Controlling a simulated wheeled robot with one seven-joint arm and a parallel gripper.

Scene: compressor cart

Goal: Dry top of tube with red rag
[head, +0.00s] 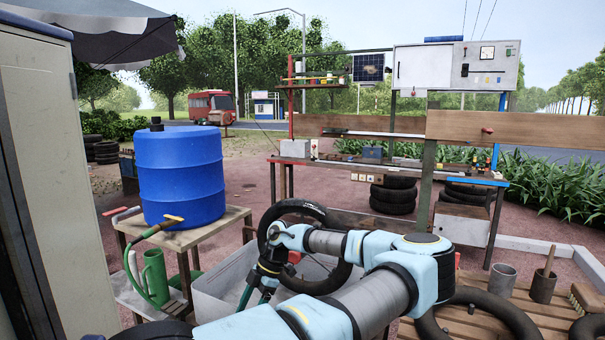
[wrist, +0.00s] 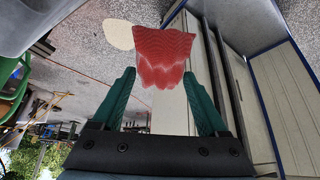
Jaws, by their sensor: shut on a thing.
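My gripper (wrist: 160,80), with green fingers, is shut on the red rag (wrist: 166,50) in the wrist view. The rag hangs wavy-edged between and beyond the fingertips. In the head view my gripper (head: 255,291) points down over the grey tub, left of a black tube; the rag cannot be made out there. The black tube (head: 299,203) stands upright as a ring at the tub, with its top arc in plain view. My arm hides part of its lower right. The tube does not show clearly in the wrist view.
The grey tub (head: 212,292) is below my arm. A slatted bench (head: 540,312) at right bears more black tubes (head: 488,300) and pots. A tall cabinet (head: 55,180) bounds the left.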

